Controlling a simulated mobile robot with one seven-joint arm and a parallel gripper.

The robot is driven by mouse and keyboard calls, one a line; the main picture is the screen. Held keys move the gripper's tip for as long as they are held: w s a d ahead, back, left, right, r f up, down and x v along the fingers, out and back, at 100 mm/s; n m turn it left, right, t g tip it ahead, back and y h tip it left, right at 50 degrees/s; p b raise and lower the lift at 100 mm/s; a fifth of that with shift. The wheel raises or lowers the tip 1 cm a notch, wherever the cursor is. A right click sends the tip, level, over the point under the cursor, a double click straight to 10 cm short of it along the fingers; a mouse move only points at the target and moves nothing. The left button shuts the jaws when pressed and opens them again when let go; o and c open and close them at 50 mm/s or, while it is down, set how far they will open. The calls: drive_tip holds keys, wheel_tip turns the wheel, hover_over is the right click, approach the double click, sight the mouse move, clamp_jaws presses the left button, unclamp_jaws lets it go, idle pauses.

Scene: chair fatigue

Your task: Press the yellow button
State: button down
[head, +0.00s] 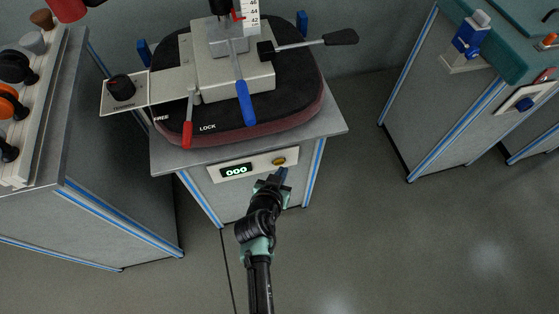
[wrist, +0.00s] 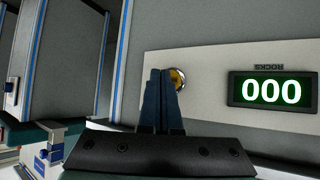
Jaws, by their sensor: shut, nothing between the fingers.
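The yellow button (head: 279,161) sits on the right part of a pale panel (head: 258,168) on the front of the middle bench. In the wrist view the button (wrist: 178,76) shows partly behind my fingers, which hide its lower left part. My gripper (head: 283,174) is shut and empty, its fingertips just in front of the button. In the wrist view the gripper (wrist: 162,75) points at the panel with its fingers together. I cannot tell whether the tips touch the button.
A display (head: 236,170) reading 000 is on the same panel, left of the button. A seat mechanism with a red lever (head: 187,133) and a blue lever (head: 245,103) stands on the bench top (head: 330,122). Side benches stand left and right. The floor (head: 350,230) at right is clear.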

drive_tip(key=shift+s+d, duration=0.1)
drive_tip(key=shift+s, duration=0.15)
drive_tip(key=s, duration=0.1)
drive_tip(key=s+d+p, duration=0.1)
drive_tip(key=s, duration=0.2)
drive_tip(key=shift+s+d, duration=0.25)
drive_tip(key=shift+s, duration=0.1)
idle(0.9)
